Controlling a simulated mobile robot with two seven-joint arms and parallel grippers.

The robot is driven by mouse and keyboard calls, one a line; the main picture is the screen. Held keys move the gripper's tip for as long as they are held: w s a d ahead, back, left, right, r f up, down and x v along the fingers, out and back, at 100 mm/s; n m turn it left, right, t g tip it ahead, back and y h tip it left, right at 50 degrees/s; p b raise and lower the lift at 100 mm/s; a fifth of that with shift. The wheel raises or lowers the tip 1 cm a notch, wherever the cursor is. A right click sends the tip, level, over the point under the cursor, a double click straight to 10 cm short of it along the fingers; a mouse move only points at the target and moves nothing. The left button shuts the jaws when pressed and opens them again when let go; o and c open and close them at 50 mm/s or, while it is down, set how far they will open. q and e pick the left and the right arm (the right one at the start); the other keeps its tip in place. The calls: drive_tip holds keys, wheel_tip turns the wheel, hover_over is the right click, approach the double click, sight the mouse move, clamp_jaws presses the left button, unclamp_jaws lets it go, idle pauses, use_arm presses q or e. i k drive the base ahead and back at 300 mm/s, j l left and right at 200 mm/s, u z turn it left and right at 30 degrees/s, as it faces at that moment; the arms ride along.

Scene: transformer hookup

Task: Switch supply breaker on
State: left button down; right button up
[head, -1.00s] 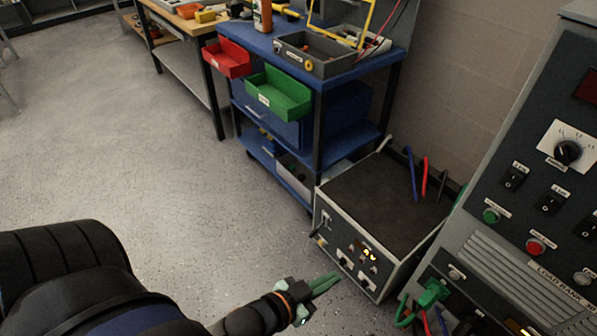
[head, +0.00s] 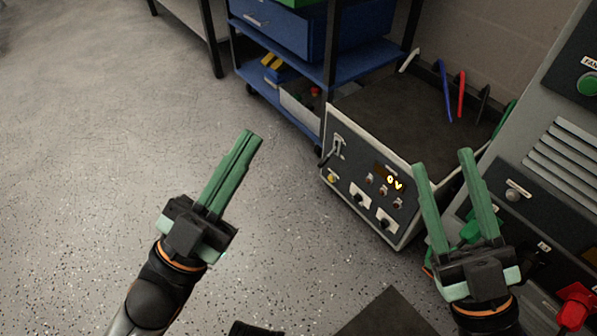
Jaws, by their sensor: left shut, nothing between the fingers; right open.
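A dark-topped supply box (head: 400,130) with a light frame stands on the floor in the head view. Its front panel has a lever-like switch (head: 337,148) at the upper left, a small lit display (head: 394,182) that seems to read 0 V, and several knobs below. I cannot tell the lever's on or off position. My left gripper (head: 250,137) is shut and empty, over the floor left of the box and apart from it. My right gripper (head: 440,160) is open and empty, in front of the panel's right end, hiding part of the box's right side.
A blue cart (head: 365,62) stands behind the box. The grey load bank cabinet (head: 560,150) is close on the right, with green and red plugs (head: 576,305) at its lower front. Blue and red leads (head: 461,95) rise behind the box. Floor on the left is clear.

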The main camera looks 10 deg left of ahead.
sight(325, 159)
drive_tip(key=j+z, duration=0.15)
drive_tip(key=z, duration=0.25)
drive_tip(key=i+j+z, duration=0.15)
drive_tip(key=z, duration=0.25)
drive_tip(key=j+z, duration=0.15)
drive_tip(key=z, duration=0.25)
drive_tip(key=j+z, duration=0.3)
drive_tip(key=j, duration=0.15)
drive_tip(key=j+z, duration=0.25)
drive_tip(key=j, duration=0.2)
drive_tip(key=k+j, duration=0.1)
drive_tip(key=j, duration=0.4)
drive_tip(key=j+z, duration=0.1)
drive_tip(key=j, duration=0.45)
drive_tip(key=k+j, duration=0.15)
drive_tip(key=j, duration=0.35)
drive_tip(key=k+j+z, duration=0.1)
drive_tip(key=j, duration=0.4)
drive_tip(key=i+l, duration=0.35)
drive_tip(key=l, duration=0.1)
